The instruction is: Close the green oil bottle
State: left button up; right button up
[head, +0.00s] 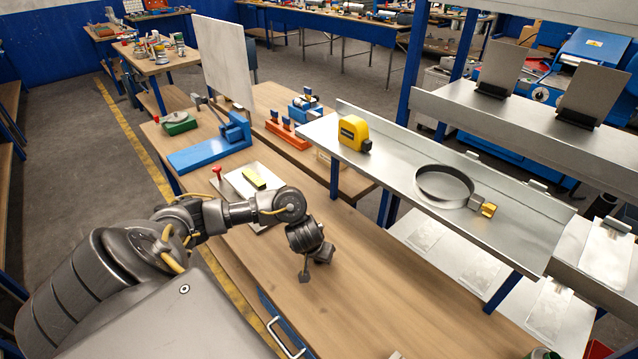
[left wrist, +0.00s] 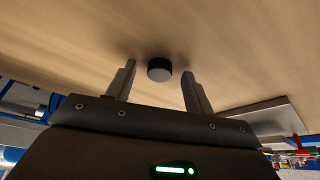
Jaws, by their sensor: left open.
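My left gripper (head: 314,268) is over the wooden bench (head: 400,290), pointing down. In the left wrist view its two fingers (left wrist: 158,72) are open and apart. A small dark round piece with a grey top, like a cap (left wrist: 159,69), shows between the fingertips against the wood. It looks untouched by either finger, and in the head view I cannot make it out. A green object (head: 543,354) is cut off at the bottom edge of the head view; I cannot tell whether it is the oil bottle. My right gripper is not in view.
A metal shelf (head: 400,185) on the right holds a yellow tape measure (head: 354,133) and a round clamp ring (head: 444,187). A blue tool (head: 210,150) and a grey plate with a yellow block (head: 254,179) lie further back. The bench right of my gripper is mostly clear.

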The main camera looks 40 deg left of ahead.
pick_arm(q)
jog(key=shift+c, duration=0.4)
jog(key=shift+r, duration=0.1)
jog(key=c, duration=1)
jog(key=shift+c, duration=0.2)
